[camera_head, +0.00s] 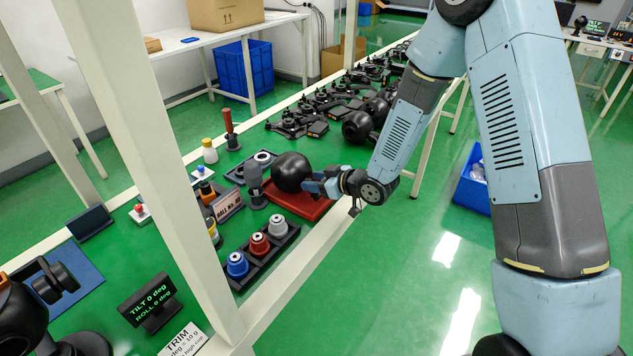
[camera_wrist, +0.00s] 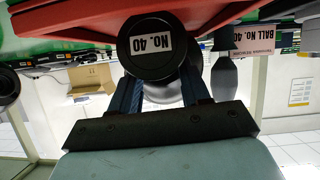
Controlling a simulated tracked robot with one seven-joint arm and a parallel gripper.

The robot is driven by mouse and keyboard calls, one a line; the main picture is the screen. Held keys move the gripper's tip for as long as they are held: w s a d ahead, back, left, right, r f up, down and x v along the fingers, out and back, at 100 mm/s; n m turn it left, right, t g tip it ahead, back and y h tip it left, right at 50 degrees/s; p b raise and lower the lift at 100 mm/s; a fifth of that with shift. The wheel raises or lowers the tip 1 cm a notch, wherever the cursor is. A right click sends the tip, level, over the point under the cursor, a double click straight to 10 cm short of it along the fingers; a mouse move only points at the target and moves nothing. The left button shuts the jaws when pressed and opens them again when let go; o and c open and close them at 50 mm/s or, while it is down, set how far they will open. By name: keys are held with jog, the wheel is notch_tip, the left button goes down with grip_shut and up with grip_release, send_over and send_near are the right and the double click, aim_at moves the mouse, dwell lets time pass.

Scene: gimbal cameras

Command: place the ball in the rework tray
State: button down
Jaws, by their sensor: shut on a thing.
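The black ball (camera_head: 290,171) is at the end of my arm. In the wrist view the dark end of the ball (camera_wrist: 148,66) carries a white label reading "No. 40". My gripper (camera_head: 314,185) is shut on it from the right, and its two dark fingers (camera_wrist: 162,90) show on either side of the ball. A red tray (camera_head: 312,208), which looks like the rework tray, lies below the ball on the green bench. The tray also fills the top of the wrist view (camera_wrist: 60,22). Whether the ball touches the tray cannot be told.
A sign (camera_head: 228,204) with ball lettering and a dark upright tool (camera_head: 254,183) stand left of the tray. A rack of blue, red and grey weights (camera_head: 260,245) is in front. Several black camera gimbals (camera_head: 335,100) crowd the bench behind. A pale post (camera_head: 165,170) rises at left.

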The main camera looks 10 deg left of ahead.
jog(key=c, duration=0.5)
grip_release()
jog(key=shift+f, duration=0.1)
jog(key=v, duration=1.2)
jog(key=w+d+r+m+t+h, duration=0.1)
jog(key=d+r+m+t+h, duration=0.15)
jog(key=d+r+h, duration=0.45)
jog(key=w+d+r+m+t+h, duration=0.1)
jog(key=d+r+m+h, duration=0.25)
jog(key=d+r, duration=0.8)
jog(key=s+d+r+m+g, duration=0.1)
jog(key=s+d+r+m, duration=0.1)
jog(key=s, duration=0.5)
jog(key=s+d+r+m+g+h, duration=0.1)
jog(key=s+d+r+m, duration=0.2)
jog(key=s, duration=0.5)
jog(key=s+d+r+m+g, duration=0.1)
jog(key=s+d+r, duration=0.3)
jog(key=s, duration=0.4)
jog(key=shift+d+m+h, duration=0.25)
jog(key=shift+d+m, duration=0.5)
jog(key=shift+m, duration=0.15)
